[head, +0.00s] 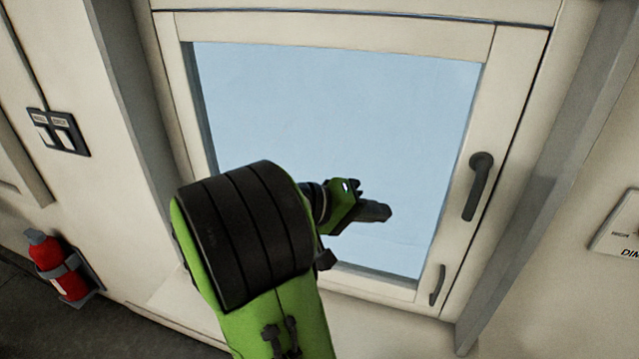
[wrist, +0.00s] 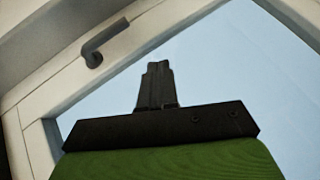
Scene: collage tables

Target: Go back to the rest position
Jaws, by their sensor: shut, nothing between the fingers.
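My gripper (head: 378,212) is dark with a green wrist and is raised in front of a window pane in the head view. Its fingers are together with nothing between them. In the wrist view the gripper (wrist: 157,68) points up the picture, its two fingers side by side against the pale blue glass. My green arm with a black ribbed joint covers the lower middle of the head view. The gripper is apart from the window handle (head: 478,186), which hangs downward on the right side of the frame. The handle also shows at the upper left in the wrist view (wrist: 104,41).
The cream window frame (head: 512,120) surrounds the blue pane (head: 340,110). A small lower handle (head: 437,286) is on its right side. A switch panel (head: 58,132) and a red fire extinguisher (head: 58,265) are at the left. A sign (head: 622,225) is at the right edge.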

